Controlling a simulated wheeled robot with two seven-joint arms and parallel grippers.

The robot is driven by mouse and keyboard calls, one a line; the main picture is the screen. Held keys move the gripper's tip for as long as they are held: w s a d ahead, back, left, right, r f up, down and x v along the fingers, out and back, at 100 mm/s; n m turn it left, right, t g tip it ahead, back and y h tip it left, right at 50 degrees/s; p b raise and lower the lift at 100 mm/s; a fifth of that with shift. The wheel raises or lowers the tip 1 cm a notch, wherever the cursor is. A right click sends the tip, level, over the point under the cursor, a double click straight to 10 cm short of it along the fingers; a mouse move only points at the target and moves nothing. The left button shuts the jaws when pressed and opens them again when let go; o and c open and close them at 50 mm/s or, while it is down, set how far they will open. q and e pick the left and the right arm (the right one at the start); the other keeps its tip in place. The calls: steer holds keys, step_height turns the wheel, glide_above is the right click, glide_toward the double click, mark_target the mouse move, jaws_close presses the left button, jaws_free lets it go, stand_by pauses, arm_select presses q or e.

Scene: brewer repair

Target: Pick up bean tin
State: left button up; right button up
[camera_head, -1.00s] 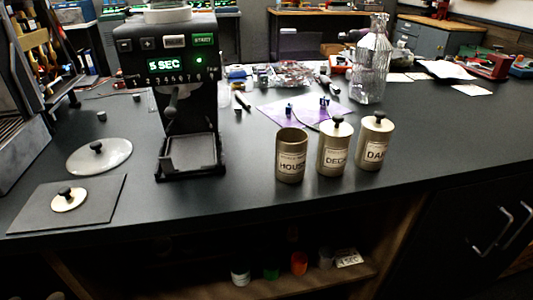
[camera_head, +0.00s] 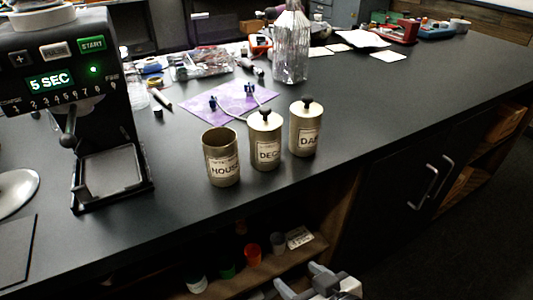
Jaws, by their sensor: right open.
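Three bean tins stand upright in a row on the black counter. The tin labelled HOUSE (camera_head: 221,158) is on the left and has no lid, its top open. The tin reading DEC (camera_head: 265,141) is in the middle and the one reading DA (camera_head: 305,128) is on the right; both wear lids with black knobs. My right gripper (camera_head: 300,284) shows at the bottom edge, below and in front of the counter, open and apart from the tins. My left gripper is not in view.
A black grinder (camera_head: 70,100) with a green 5 SEC display stands at left. A shelf below holds small containers (camera_head: 253,255). The counter right of the tins is clear.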

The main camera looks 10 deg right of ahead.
steer(key=w+a+r+n+y+p, duration=0.1)
steer(key=w+r+p, duration=0.1)
steer(key=r, duration=0.6)
steer(key=w+a+r+n+y+p, duration=0.1)
steer(key=w+r+p, duration=0.1)
steer(key=r, duration=0.6)
steer(key=n+y+p, duration=0.1)
steer(key=n+p, duration=0.1)
steer(key=p, duration=0.1)
glide_toward(232, 161)
steer(key=shift+t, duration=0.3)
steer(key=x, duration=0.7)
steer(key=shift+w+a+f, duration=0.15)
steer(key=shift+a+f, duration=0.1)
steer(key=shift+f, duration=0.05)
steer(key=shift+p+x, duration=0.3)
steer(key=shift+x, duration=2.45)
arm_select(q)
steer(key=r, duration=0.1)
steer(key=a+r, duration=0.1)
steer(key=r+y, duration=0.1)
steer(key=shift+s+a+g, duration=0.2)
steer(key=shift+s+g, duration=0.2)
arm_select(e)
steer(key=c, duration=0.9)
